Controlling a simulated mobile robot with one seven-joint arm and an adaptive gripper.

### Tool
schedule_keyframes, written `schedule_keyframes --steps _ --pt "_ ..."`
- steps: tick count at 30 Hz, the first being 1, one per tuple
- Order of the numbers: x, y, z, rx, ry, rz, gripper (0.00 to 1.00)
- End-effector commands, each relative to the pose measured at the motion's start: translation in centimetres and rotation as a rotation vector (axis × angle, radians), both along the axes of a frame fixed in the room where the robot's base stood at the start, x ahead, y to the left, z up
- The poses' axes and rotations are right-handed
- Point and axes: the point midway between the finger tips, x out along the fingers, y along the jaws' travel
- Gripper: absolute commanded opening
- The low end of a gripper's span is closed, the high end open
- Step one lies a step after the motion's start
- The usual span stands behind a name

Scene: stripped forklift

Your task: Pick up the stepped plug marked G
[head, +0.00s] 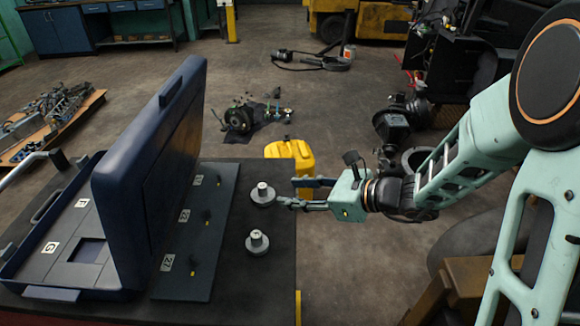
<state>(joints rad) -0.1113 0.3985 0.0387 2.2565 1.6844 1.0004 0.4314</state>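Two stepped plugs, each a light grey knob on a wider dark round base, stand upright on the dark table: a far plug (262,193) and a near plug (257,242). I cannot read a letter on either, so I cannot tell which is marked G. My gripper (287,192) comes in from the right, fingers pointing left, just right of the far plug. Its fingers are apart with nothing visible between them. The lower fingertip is close to the far plug's base; I cannot tell whether it touches.
An open blue case (125,185) stands left, with a G label (51,247) by a square recess in its tray. A dark labelled panel (208,235) lies between case and plugs. The table (270,285) is clear around the near plug. A yellow container (292,152) is beyond the table.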

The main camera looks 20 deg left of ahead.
Motion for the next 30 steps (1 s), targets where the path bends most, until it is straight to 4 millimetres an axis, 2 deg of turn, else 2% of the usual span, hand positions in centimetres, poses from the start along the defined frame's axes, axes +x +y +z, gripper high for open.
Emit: schedule_keyframes --steps 5,12,19,24,30 --pt "-0.6 1.2 -0.5 0.062 0.086 -0.042 0.39" --pt "0.3 4.6 -2.0 0.064 0.087 -0.043 0.39" --pt "0.8 6.3 -2.5 0.063 0.085 -0.042 0.39" --pt "1.5 8.7 -3.2 0.062 0.085 -0.04 0.39" --pt "2.1 10.3 -3.9 0.062 0.083 -0.044 0.39"
